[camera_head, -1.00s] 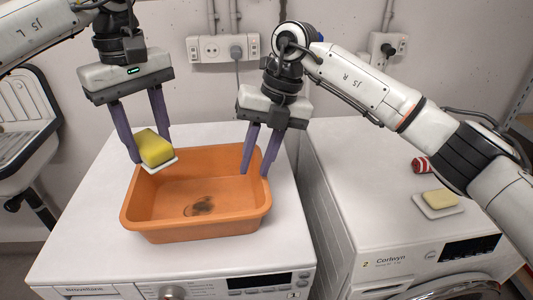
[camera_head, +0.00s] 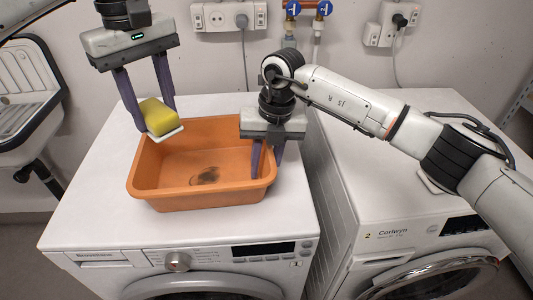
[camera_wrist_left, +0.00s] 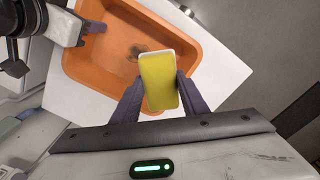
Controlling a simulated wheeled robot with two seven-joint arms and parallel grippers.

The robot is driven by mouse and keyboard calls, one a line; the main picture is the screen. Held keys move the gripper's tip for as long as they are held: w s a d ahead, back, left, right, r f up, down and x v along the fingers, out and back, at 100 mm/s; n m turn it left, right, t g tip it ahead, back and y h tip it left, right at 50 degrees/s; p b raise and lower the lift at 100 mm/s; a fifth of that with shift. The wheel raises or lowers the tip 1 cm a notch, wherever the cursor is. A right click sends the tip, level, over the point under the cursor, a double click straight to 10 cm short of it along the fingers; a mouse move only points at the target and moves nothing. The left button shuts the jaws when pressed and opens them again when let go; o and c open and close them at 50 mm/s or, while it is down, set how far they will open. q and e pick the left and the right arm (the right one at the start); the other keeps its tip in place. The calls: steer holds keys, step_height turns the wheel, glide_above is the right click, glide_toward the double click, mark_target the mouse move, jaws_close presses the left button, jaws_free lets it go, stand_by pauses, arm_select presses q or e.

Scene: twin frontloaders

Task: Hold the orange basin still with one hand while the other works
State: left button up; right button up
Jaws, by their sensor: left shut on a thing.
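The orange basin (camera_head: 150,176) sits on top of the left white machine, with a dark stain (camera_head: 206,176) on its floor. My left gripper (camera_head: 157,118) is shut on a yellow sponge (camera_head: 158,112) with a pale underside, above the basin's back left corner. The left wrist view also shows the sponge (camera_wrist_left: 159,82) between the fingers, with the basin (camera_wrist_left: 95,74) below. My right gripper (camera_head: 267,162) is low at the basin's right wall, one finger inside and one outside. Its fingers look apart; contact with the wall cannot be told.
The left machine's white top (camera_head: 95,185) is clear around the basin. A second white machine (camera_head: 365,190) stands to the right, partly under my right arm. Sockets and pipes are on the wall behind. A sink (camera_head: 25,100) is at the far left.

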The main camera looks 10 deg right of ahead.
steer(key=shift+f, duration=0.2)
jaws_close()
stand_by(0.6)
